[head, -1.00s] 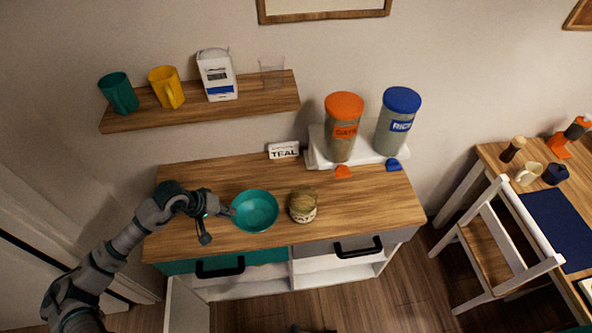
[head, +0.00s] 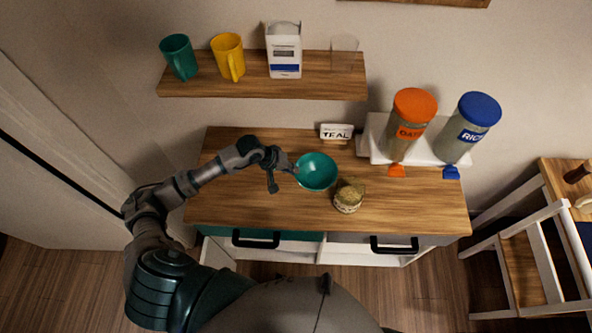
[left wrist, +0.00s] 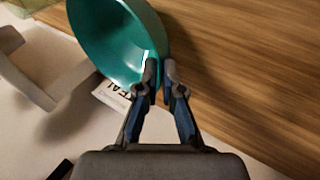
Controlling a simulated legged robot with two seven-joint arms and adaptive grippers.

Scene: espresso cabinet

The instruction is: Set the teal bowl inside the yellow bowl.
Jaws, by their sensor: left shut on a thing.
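The teal bowl (head: 317,172) shows in the head view over the wooden counter, left of and behind a small jar. My left gripper (head: 292,169) is shut on its left rim. In the left wrist view the fingertips (left wrist: 160,76) pinch the edge of the teal bowl (left wrist: 108,40), which fills the upper left. The bowl appears to be off the counter, but its exact height is hard to tell. I see no yellow bowl in any view. My right gripper is not in view.
The small jar (head: 348,196) stands close to the bowl. A "TEAL" sign (head: 336,133) stands behind it. Orange-lidded (head: 411,118) and blue-lidded (head: 470,125) canisters stand on a white riser. A shelf (head: 205,86) above holds mugs and a carton. The counter's right front is clear.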

